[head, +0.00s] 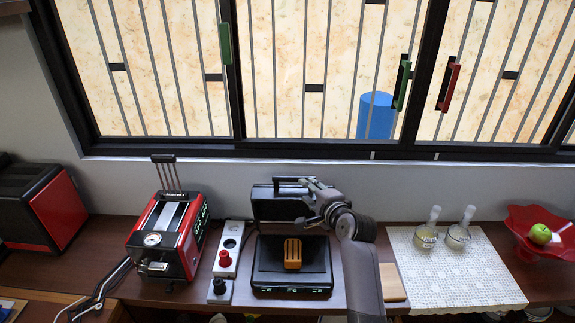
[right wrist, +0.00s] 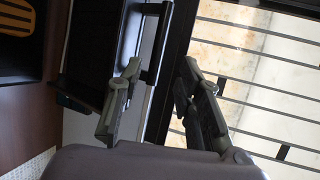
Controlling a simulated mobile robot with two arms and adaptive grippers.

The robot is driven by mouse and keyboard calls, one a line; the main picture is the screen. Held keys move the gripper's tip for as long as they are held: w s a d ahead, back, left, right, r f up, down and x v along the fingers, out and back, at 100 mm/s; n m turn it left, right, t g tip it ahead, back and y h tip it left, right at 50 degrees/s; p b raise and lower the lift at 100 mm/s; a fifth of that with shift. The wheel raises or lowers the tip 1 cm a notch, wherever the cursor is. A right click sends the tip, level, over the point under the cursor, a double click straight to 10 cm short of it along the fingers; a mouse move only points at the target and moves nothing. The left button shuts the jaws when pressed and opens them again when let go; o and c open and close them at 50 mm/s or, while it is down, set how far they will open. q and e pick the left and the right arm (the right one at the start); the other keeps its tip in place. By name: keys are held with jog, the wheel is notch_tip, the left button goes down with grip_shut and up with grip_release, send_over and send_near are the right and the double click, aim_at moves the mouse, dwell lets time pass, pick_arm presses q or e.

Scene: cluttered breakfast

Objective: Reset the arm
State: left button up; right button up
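My right arm reaches up from the bottom of the head view. Its right gripper (head: 309,203) is in front of the raised black lid (head: 270,208) of a grill, near the lid's right end. In the right wrist view the two fingers of the right gripper (right wrist: 161,68) stand apart with nothing held between them. The lid's dark handle (right wrist: 158,45) shows beyond the fingers. An orange-brown waffle (head: 292,253) lies on the open grill's black lower plate (head: 268,272). My left gripper is not in view.
A red coffee machine (head: 168,235) and a white strip with knobs (head: 229,255) stand left of the grill. A red toaster (head: 55,208) is far left. Right are two glass jars (head: 458,236) on a white mat (head: 450,280) and a red bowl (head: 540,245) with a green apple (head: 540,234).

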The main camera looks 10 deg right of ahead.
jog(key=s+f+n+g, duration=0.2)
jog(key=s+f+n, duration=0.25)
jog(key=s, duration=0.35)
jog(key=s+f+n+g, duration=0.3)
jog(key=s+f+n, duration=0.1)
jog(key=s+f, duration=0.25)
jog(key=s+a+f+n+g+h, duration=0.15)
jog(key=s+n, duration=0.25)
jog(key=s, duration=0.5)
jog(key=s+f+n+g, duration=0.2)
jog(key=s+n+g, duration=0.15)
jog(key=s, duration=0.55)
jog(key=s+a+f+n+g, duration=0.1)
jog(key=s+n, duration=0.3)
jog(key=s, duration=0.6)
notch_tip(320, 180, down, 31)
jog(key=s+g+b, duration=0.1)
jog(key=s+b, duration=0.1)
jog(key=b, duration=0.1)
jog(key=s+d+f+g+b, duration=0.1)
jog(key=s+d+f+b, duration=0.1)
jog(key=s+f, duration=1.3)
jog(key=shift+s+d+f+b, duration=0.3)
jog(key=shift+s+d+f, duration=0.1)
jog(key=shift+d+f, duration=0.3)
